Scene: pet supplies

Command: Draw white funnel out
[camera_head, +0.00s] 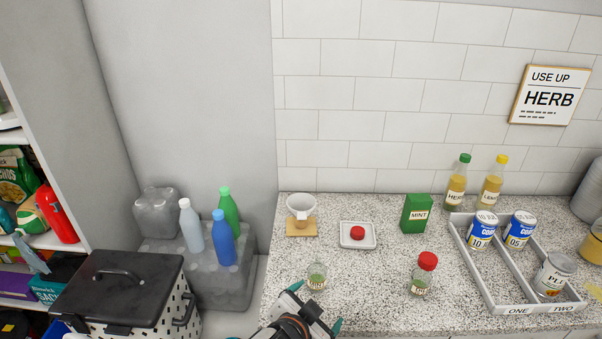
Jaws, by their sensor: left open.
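The white funnel (301,204) stands upright at the back left of the speckled counter, its wide mouth facing up. Its lower end is above or in a small tan piece on a square wooden board (300,229); I cannot tell how deep it sits. My left gripper (317,307) is open and empty at the counter's front edge, below and apart from the funnel. A small glass jar (316,275) with green contents stands between the gripper and the funnel. My right gripper is not in view.
A white dish (358,235) with a red lid (357,232) is right of the funnel. A green MINT box (416,213), a red-capped jar (424,273) and a grey divided tray (487,283) with cans stand farther right. Counter between them is clear.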

